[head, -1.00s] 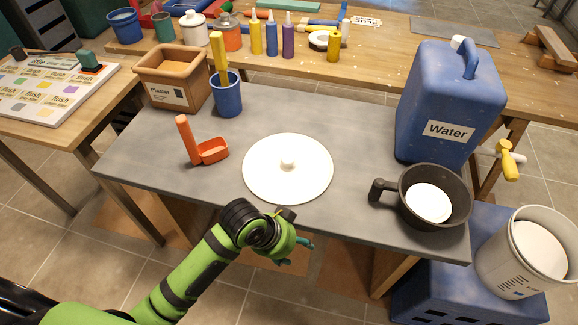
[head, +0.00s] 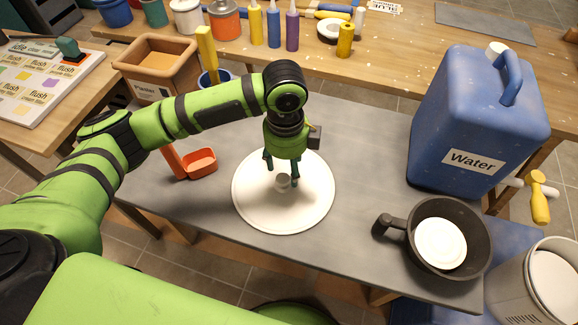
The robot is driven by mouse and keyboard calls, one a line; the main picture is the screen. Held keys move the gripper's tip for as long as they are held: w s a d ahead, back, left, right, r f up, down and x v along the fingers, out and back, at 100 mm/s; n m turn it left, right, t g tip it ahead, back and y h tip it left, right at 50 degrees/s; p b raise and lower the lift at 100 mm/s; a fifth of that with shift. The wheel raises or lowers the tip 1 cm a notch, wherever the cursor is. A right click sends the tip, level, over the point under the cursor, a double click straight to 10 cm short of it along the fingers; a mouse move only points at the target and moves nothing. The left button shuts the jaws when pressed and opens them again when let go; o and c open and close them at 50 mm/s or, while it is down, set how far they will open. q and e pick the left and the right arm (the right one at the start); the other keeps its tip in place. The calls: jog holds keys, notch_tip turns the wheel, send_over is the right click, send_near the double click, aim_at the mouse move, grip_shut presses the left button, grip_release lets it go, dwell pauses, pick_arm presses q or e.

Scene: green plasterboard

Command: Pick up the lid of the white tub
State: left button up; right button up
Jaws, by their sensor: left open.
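A round white lid (head: 285,215) with a small knob (head: 283,182) at its centre lies flat on the grey table. My left gripper (head: 281,174) points down just over the lid, open, with its fingertips on either side of the knob. I cannot tell whether the fingers touch the knob. The fingers and wrist hide part of the lid's far side. The white tub (head: 506,292) stands at the lower right, cut off by the picture edge. My right gripper is not in view.
An orange scoop (head: 200,163) lies left of the lid. A dark pan (head: 475,228) holding a white disc (head: 440,243) and a blue water can (head: 462,120) stand to the right. A planter (head: 150,62) and blue cup stand behind my arm. Grey tabletop (head: 365,160) is free right of the lid.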

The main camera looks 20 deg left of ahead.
aim_at(283, 178)
pick_arm(q)
jog(key=shift+w+a+r, duration=0.1)
jog(key=shift+w+a, duration=0.05)
jog(key=shift+a, duration=0.15)
jog(key=shift+f, duration=0.25)
jog(key=f, duration=0.2)
jog(key=f+p, duration=0.1)
jog(key=shift+s+a, duration=0.25)
jog(key=shift+a, duration=0.05)
notch_tip(283, 178, down, 2)
jog(key=shift+f, duration=0.45)
jog(key=shift+w, duration=0.1)
grip_shut()
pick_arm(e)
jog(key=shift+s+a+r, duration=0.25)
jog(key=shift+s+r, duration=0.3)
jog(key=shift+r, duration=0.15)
